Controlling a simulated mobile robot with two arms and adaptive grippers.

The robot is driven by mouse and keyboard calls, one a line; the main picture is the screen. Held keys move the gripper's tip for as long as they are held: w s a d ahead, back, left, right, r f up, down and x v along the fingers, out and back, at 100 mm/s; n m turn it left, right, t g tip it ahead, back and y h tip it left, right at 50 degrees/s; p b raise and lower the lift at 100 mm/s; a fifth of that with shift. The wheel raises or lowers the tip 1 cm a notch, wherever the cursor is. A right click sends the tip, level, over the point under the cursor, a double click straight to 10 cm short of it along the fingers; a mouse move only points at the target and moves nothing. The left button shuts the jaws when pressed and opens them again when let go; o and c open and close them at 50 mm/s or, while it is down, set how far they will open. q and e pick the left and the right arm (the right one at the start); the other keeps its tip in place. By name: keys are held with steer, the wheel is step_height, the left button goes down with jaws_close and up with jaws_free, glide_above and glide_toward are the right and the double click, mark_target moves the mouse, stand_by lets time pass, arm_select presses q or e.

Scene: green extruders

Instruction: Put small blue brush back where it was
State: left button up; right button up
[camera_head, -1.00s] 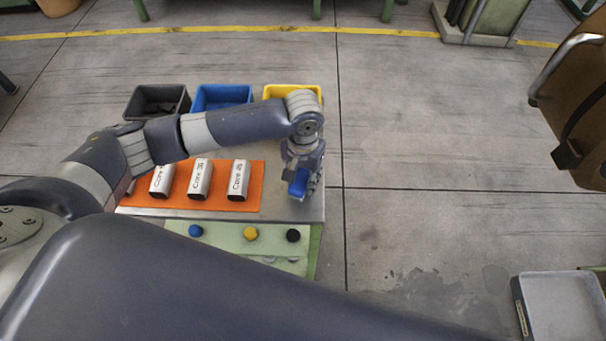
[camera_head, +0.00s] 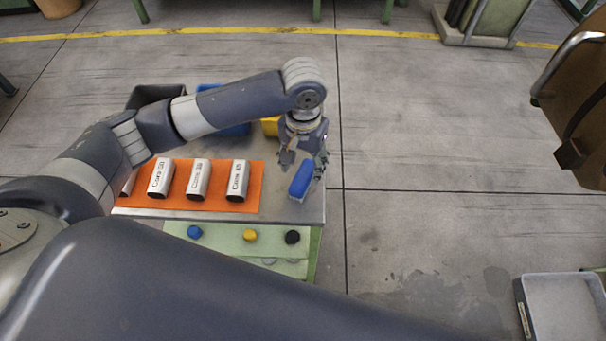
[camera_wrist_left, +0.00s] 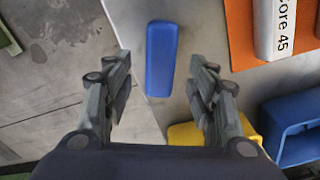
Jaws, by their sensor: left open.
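The small blue brush (camera_head: 301,180) lies on the bare metal right end of the table, beside the orange mat. It also shows in the left wrist view (camera_wrist_left: 161,58), just beyond and between the fingertips. My left gripper (camera_head: 302,160) is open, with its fingers apart behind the brush; the wrist view shows a gap on both sides (camera_wrist_left: 163,88). The brush's bristles are not visible. My right gripper is not in view.
Metal core blocks (camera_head: 199,180) lie on the orange mat (camera_head: 256,180). Yellow (camera_head: 270,127), blue (camera_head: 238,130) and dark (camera_head: 150,95) bins stand at the table's back, partly hidden by my arm. Coloured knobs (camera_head: 250,235) line the green front.

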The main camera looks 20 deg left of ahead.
mark_target(304, 176)
arm_select(q)
step_height(304, 176, up, 6)
steer(key=shift+f, duration=0.2)
steer(key=shift+d, duration=0.1)
stand_by(0.3)
